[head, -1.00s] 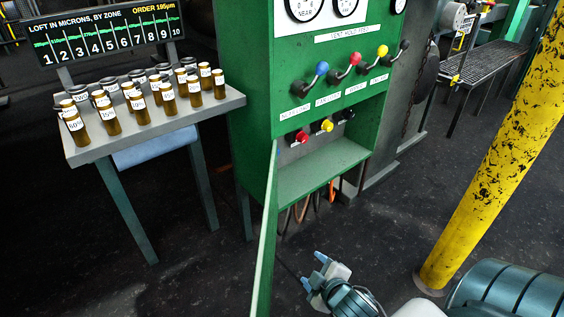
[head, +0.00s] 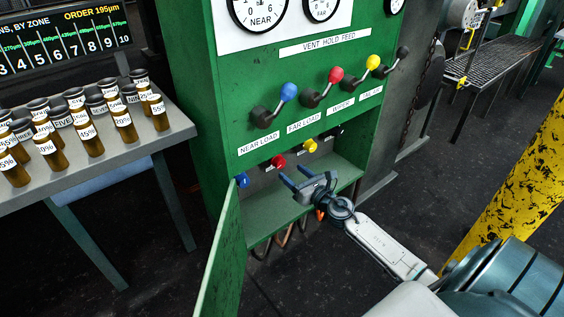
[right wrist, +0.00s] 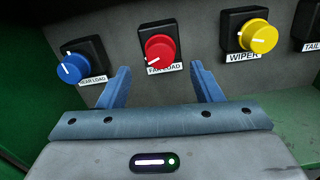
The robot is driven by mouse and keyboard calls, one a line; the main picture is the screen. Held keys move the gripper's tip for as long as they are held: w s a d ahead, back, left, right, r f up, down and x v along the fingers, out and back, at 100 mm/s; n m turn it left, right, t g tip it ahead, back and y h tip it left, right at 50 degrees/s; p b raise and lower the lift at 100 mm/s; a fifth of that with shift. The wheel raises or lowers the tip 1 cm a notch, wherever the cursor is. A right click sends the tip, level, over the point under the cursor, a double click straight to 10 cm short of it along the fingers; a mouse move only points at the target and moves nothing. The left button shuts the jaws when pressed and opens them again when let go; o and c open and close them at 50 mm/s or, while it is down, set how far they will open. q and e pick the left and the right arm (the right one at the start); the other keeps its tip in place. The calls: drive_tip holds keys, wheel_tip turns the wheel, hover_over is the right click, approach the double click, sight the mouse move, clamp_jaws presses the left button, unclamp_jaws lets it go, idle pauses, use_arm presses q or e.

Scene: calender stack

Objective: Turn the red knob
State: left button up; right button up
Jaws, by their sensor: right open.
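The red knob (head: 278,161) sits in the lower recess of the green cabinet (head: 200,60), between a blue knob and a yellow knob. In the right wrist view the red knob (right wrist: 159,50) has a white pointer mark aimed down and left, above a label reading FAR LOAD. My right gripper (head: 291,172) is open and empty just in front of the recess. In the right wrist view my right gripper's fingers (right wrist: 161,88) lie left and right below the red knob, apart from it. My left gripper is not in view.
The blue knob (right wrist: 82,66) and the yellow knob (right wrist: 258,37) flank the red one. An open green door (head: 228,255) stands left of my right gripper. Levers with coloured balls (head: 330,82) are above. A table (head: 165,133) with brown bottles is left; a yellow post (head: 525,170) is right.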

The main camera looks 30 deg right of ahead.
sight(282, 165)
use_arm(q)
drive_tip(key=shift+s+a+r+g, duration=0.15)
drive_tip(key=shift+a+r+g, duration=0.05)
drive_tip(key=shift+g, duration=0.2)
use_arm(e)
drive_tip(key=w, duration=0.6)
drive_tip(key=shift+w+a+f, duration=0.1)
drive_tip(key=shift+w+a, duration=0.1)
drive_tip(key=c, duration=1)
